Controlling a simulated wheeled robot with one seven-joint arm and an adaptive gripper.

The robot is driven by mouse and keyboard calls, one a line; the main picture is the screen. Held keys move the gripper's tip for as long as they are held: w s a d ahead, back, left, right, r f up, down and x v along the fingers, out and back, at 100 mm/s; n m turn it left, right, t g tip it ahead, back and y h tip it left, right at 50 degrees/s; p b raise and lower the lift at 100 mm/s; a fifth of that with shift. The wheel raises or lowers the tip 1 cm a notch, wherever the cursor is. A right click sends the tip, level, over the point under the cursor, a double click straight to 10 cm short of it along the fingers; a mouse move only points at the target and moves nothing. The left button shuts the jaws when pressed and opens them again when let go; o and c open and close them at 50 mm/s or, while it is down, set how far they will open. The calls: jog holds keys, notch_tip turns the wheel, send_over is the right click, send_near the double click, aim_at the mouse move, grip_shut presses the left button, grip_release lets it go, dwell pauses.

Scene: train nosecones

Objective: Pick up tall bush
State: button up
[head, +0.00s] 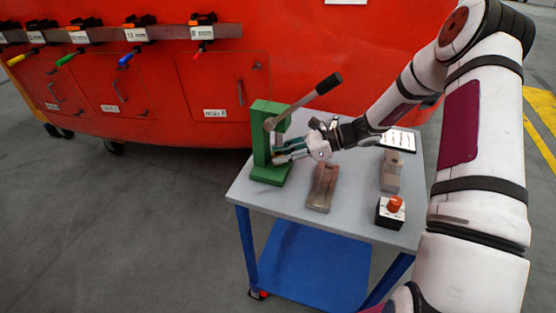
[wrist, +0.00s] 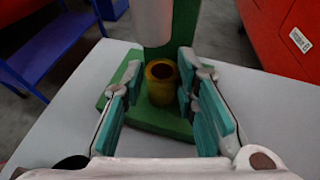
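The tall bush (wrist: 161,84) is a brass-yellow hollow cylinder. It stands upright on the base of the green press in the wrist view, below a pale cylindrical ram. The green press (head: 260,133) with its grey lever stands at the table's left side in the head view. My gripper (head: 284,153) reaches in low at the press from the right, and the bush cannot be made out there. In the wrist view the teal-padded fingers are open, one on each side of the bush, with a gap visible at the left; contact at the right cannot be told.
The grey table (head: 294,205) also holds a brownish fixture (head: 322,187), a second block (head: 391,171), a black box with an orange button (head: 390,212) and a white sheet (head: 399,139). A red nosecone (head: 190,85) with a tool rail stands behind.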

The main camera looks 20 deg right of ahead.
grip_shut()
jog(key=shift+r, duration=0.1)
